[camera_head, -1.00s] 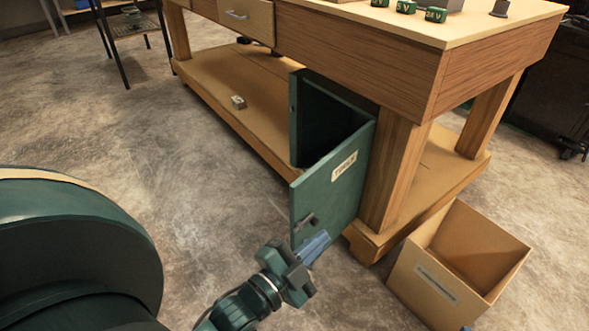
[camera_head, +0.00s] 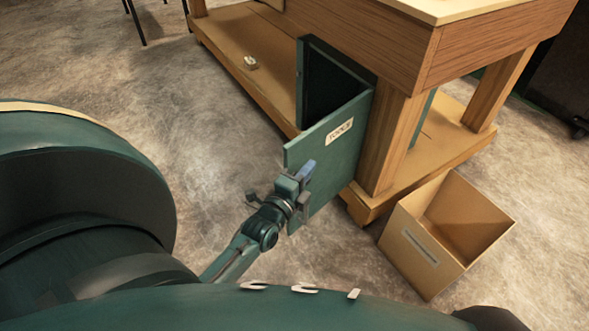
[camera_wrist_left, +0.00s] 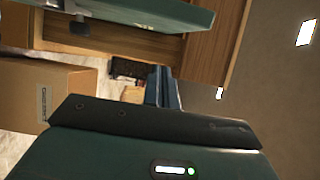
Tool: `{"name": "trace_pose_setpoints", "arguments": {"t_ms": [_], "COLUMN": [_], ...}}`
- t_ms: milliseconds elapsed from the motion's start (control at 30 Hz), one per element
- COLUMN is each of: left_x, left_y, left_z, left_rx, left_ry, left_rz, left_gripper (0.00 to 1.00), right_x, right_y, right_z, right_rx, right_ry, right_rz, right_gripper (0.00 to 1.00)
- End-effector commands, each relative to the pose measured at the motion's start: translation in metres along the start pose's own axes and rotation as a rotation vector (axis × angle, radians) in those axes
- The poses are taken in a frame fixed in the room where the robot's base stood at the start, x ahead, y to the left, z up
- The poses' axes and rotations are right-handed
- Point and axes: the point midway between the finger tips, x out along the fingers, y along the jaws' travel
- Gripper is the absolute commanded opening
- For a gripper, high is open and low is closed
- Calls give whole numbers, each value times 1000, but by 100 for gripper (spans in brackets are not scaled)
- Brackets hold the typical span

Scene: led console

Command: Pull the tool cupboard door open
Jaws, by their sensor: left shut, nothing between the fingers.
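The green tool cupboard (camera_head: 315,80) sits under the workbench. Its door (camera_head: 335,165), labelled TOOLS, stands swung well out, and the dark inside shows behind it. My left gripper (camera_head: 307,169) is shut and empty, in front of the door's outer face near its free edge. I cannot tell whether it touches the door. In the head view the gripper covers part of the door, and the handle is hard to make out. In the left wrist view the closed fingers (camera_wrist_left: 162,88) show below the green door panel (camera_wrist_left: 140,12), which has a dark handle (camera_wrist_left: 80,27). My right gripper is out of view.
An open cardboard box (camera_head: 405,255) stands on the floor right of the door, beside the bench leg (camera_head: 395,140). A small pale object (camera_head: 250,62) lies on the bench's lower shelf (camera_head: 225,40). The floor left of the door is clear.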

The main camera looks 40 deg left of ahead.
Motion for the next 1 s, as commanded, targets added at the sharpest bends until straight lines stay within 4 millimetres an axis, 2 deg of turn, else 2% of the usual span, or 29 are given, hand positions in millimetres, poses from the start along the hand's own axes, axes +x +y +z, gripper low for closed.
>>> {"name": "trace_pose_setpoints", "arguments": {"t_ms": [33, 133, 300, 767, 1000], "left_x": [9, 10, 13, 14, 19], "left_y": [1, 1, 0, 0, 2], "left_z": [2, 20, 35, 40, 60], "left_rx": [3, 7, 3, 2, 11], "left_ry": [1, 2, 2, 3, 64], "left_rz": [-3, 0, 0, 0, -4], "left_gripper": [0, 0, 0, 0, 0], "right_x": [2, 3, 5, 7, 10], "right_y": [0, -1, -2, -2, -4], "right_z": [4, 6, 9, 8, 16], "right_rx": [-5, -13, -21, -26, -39], "right_ry": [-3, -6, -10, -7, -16], "right_rz": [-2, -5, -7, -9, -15], "right_gripper": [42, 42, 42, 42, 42]}}
